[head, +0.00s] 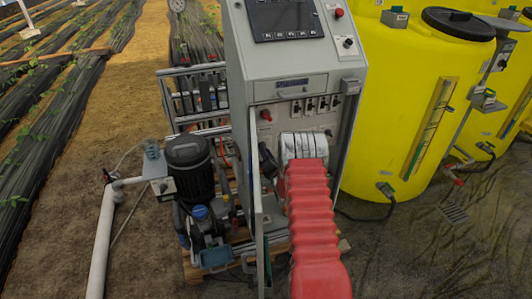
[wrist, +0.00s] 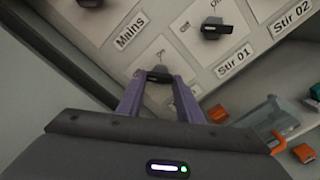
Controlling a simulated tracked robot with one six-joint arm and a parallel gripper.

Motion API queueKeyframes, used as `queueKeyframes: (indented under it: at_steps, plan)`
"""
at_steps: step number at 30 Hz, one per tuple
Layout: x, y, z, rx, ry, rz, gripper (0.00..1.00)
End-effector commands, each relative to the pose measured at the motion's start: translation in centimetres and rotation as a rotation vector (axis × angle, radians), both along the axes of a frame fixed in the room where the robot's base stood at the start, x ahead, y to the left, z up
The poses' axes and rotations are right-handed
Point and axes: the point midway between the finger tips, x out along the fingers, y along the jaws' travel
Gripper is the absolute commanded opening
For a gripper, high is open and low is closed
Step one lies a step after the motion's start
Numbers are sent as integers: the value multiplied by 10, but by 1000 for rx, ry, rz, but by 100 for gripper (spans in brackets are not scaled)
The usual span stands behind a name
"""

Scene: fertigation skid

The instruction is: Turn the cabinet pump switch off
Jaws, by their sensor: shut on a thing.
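In the wrist view my gripper (wrist: 158,82) has its two purple fingers on either side of a small black rotary knob (wrist: 158,72) on a pale plate and is shut on it. The knob's bar lies roughly level across the picture. Its label is hidden by my gripper, so I cannot read whether it is the pump switch. The plate lies between those of Mains (wrist: 130,30) and Stir 01 (wrist: 233,60). In the head view the grey control cabinet (head: 237,65) stands in the middle; my red-sleeved arm reaches into its lower part and hides the fingers and held knob.
The black Stir 01 knob (wrist: 216,28) is close on the right, with terminals (wrist: 302,153) below. In the head view an open cabinet door (head: 259,215) stands just left of my arm. A dark pump motor (head: 188,165) is farther left; yellow tanks (head: 400,100) stand right.

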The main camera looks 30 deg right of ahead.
Motion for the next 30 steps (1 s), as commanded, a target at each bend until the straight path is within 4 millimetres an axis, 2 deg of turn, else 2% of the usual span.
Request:
queueKeyframes:
  at_steps: [1, 6, 7, 15, 25, 30]
  plan:
    - [-1, 5, -9, 5, 17, 8, 10]
    - [-2, 6, -9, 6, 17, 8, 10]
    - [-2, 6, -9, 6, 17, 8, 33]
    - [-1, 3, -5, 5, 9, 3, 52]
    - [-3, 1, -2, 3, 4, 1, 52]
    - [-14, 4, -2, 4, 5, 1, 52]
